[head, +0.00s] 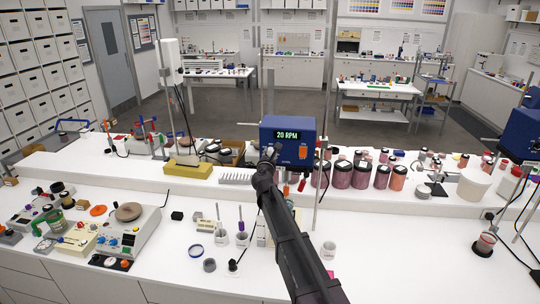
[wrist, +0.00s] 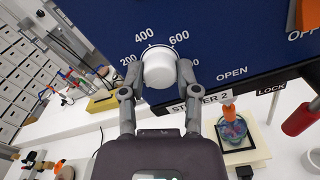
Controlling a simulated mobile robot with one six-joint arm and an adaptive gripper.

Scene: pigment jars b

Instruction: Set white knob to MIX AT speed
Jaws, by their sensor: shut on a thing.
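A round white knob (wrist: 159,68) sits on the front of a blue stirrer box (wrist: 220,40), on a dial with 200, 400 and 600 marks. My gripper (wrist: 159,78) is shut on the knob, one finger at each side. In the head view my gripper (head: 270,153) is at the left part of the blue box (head: 290,125) and hides the knob. The box's display (head: 288,135) reads 20 RPM. The knob's pointer mark is not clear. No readable MIX AT note shows.
An orange part (wrist: 308,14) is right of the dial, by cut-off lettering. OPEN and LOCK labels and a red handle (wrist: 301,118) are lower right. A glass vessel with coloured contents (wrist: 232,129) stands below. Dark jars (head: 342,174) stand right of the box.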

